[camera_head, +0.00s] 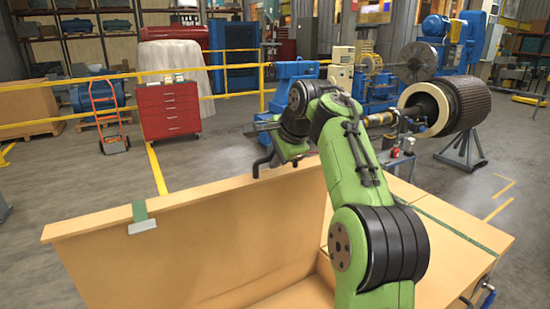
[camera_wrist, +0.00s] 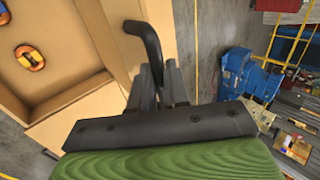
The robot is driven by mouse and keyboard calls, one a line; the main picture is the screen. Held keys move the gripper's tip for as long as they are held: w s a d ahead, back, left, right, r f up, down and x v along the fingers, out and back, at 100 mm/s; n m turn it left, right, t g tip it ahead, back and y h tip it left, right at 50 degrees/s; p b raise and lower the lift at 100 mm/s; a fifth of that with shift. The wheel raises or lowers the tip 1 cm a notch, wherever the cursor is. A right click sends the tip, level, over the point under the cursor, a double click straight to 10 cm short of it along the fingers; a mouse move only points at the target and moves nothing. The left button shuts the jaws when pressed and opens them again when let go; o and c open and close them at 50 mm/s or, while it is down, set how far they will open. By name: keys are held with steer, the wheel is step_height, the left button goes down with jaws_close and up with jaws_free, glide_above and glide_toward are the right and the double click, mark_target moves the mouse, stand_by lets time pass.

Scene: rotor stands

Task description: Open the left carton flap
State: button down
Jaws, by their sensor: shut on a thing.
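The carton (camera_head: 320,270) stands open in front of me. A wide cardboard flap (camera_head: 200,250) stands raised on its left side in the head view, with a green strip and pale clip (camera_head: 141,219) on its top edge. My gripper (camera_head: 266,158) is at the right part of that edge. In the wrist view my gripper (camera_wrist: 158,88) is shut on a black bent handle (camera_wrist: 152,42), whose far end lies close to the cardboard edge. Whether it is fixed to the flap cannot be told. My arm hides part of the carton.
Orange-yellow items (camera_wrist: 30,57) show inside the carton in the wrist view. Another cardboard panel with a green strip (camera_head: 462,232) lies at the right. A yellow railing (camera_head: 235,93), a red cabinet (camera_head: 168,110) and a blue machine (camera_head: 295,78) stand behind. Floor left of the carton is clear.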

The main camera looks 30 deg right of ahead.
steer(key=shift+f, duration=0.5)
steer(key=c, duration=1.2)
jaws_free()
steer(key=shift+w, duration=0.1)
steer(key=p+v, duration=0.1)
steer(key=v, duration=1.5)
steer(key=shift+w+r, duration=0.1)
steer(key=shift+r, duration=0.15)
